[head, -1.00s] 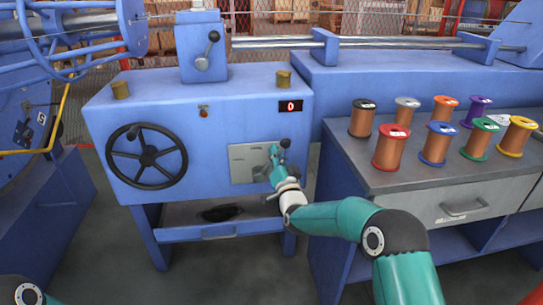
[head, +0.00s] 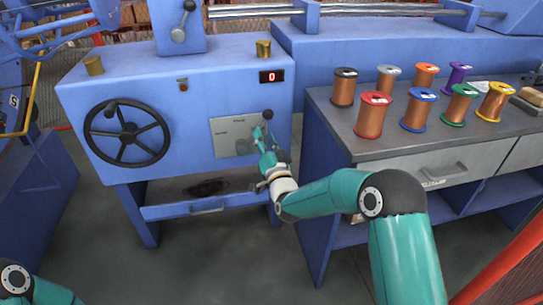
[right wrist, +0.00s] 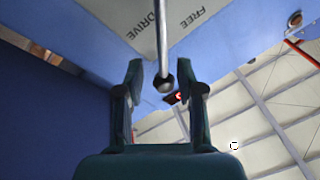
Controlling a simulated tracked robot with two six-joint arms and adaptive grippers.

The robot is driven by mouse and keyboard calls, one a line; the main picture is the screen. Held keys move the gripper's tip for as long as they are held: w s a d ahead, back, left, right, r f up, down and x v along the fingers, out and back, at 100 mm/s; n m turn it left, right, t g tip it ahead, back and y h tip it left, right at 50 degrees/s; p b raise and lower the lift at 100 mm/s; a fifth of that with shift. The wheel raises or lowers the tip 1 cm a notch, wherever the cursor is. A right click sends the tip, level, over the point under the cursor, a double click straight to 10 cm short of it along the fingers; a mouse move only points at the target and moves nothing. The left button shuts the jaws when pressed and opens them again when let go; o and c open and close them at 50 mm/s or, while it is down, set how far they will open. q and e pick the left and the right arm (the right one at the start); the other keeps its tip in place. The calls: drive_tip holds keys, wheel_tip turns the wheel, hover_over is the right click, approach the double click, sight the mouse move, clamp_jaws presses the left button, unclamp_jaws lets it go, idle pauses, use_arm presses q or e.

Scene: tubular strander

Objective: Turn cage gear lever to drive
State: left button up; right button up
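The cage gear lever is a thin metal rod with a dark ball knob, at the grey plate (head: 224,140) on the front of the blue cabinet. Its knob (head: 268,115) shows in the head view just above my right gripper (head: 261,134). In the right wrist view the lever (right wrist: 162,38) runs down between the plate's words DRIVE and FREE. Its knob lies between the two fingers of my right gripper (right wrist: 161,85), which are apart, with gaps visible on both sides. My left gripper is out of view; only part of my left arm shows.
A black handwheel (head: 127,133) is left of the plate. A red display (head: 272,77) reads 0 above it. Another lever (head: 181,28) stands on top of the cabinet. A bench (head: 395,148) with several copper wire spools is to the right.

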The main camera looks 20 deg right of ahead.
drive_tip(key=v, duration=0.7)
drive_tip(key=shift+d+f, duration=0.1)
drive_tip(key=s+d+f+g, duration=0.1)
drive_tip(key=s+f+g, duration=0.35)
drive_tip(key=f, duration=0.65)
drive_tip(key=s+d+f+g, duration=0.1)
drive_tip(key=s+f+g, duration=0.4)
drive_tip(key=f, duration=0.6)
drive_tip(key=s+a+f+n+g+y, duration=0.15)
drive_tip(key=s+f+g, duration=0.25)
drive_tip(key=s, duration=0.5)
drive_tip(key=s+a+f+n+g+y, duration=0.1)
drive_tip(key=s+a+f+n+g, duration=0.2)
drive_tip(key=s, duration=0.6)
drive_tip(key=s+a+f+g+y, duration=0.15)
drive_tip(key=s+f+g, duration=0.25)
drive_tip(key=s, duration=0.5)
wheel_tip(320, 180, up, 38)
drive_tip(key=p, duration=3.9)
drive_tip(key=shift+f+h, duration=0.15)
drive_tip(key=shift+h, duration=0.25)
drive_tip(key=shift+w+a+t, duration=0.1)
drive_tip(key=shift+a+t, duration=0.05)
drive_tip(key=shift+t, duration=0.1)
